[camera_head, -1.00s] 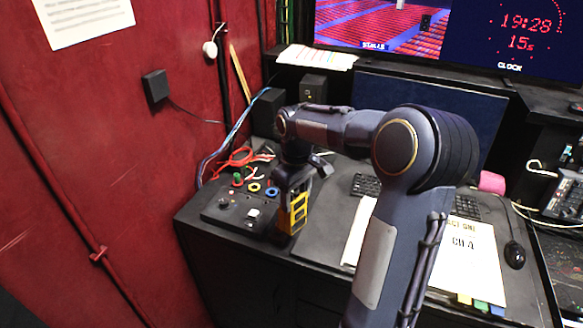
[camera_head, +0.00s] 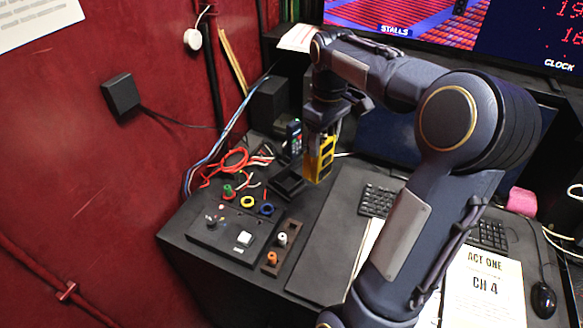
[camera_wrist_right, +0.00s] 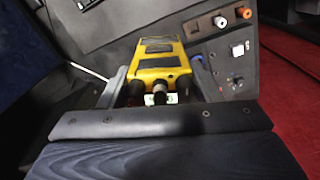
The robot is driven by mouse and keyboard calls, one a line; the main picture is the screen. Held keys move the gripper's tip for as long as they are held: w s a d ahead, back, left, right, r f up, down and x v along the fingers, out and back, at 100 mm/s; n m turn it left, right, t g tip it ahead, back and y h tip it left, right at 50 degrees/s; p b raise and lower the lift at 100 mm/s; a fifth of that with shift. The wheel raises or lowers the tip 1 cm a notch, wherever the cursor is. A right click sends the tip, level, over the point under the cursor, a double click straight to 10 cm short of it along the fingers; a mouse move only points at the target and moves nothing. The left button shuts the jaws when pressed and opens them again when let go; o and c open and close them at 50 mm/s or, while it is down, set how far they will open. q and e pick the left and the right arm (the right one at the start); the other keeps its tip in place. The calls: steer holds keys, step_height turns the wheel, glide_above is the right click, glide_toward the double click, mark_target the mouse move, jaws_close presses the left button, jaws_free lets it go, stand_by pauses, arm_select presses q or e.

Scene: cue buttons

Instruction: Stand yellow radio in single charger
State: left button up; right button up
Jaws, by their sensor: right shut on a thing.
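The yellow radio (camera_head: 318,160) hangs roughly upright below my right gripper (camera_head: 322,132), which is shut on it. It is a little above the desk, just right of a low black cradle (camera_head: 287,184) that looks like the single charger. I cannot tell whether radio and cradle touch. In the right wrist view the radio (camera_wrist_right: 160,66) sits between the two fingers of the gripper (camera_wrist_right: 158,88), its dark knobs towards the camera. The cradle is not clear there. My left gripper is not in view.
A dark device with a small lit screen (camera_head: 294,137) stands behind the cradle. Red cable (camera_head: 232,160) lies to the left. A button panel (camera_head: 222,238) and a wooden strip with plugs (camera_head: 279,250) are in front. A keyboard (camera_head: 377,200) lies to the right.

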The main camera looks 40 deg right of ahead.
steer(key=w+d+f, duration=0.1)
steer(key=w+f, duration=1.1)
steer(key=w, duration=0.1)
steer(key=shift+f, duration=0.3)
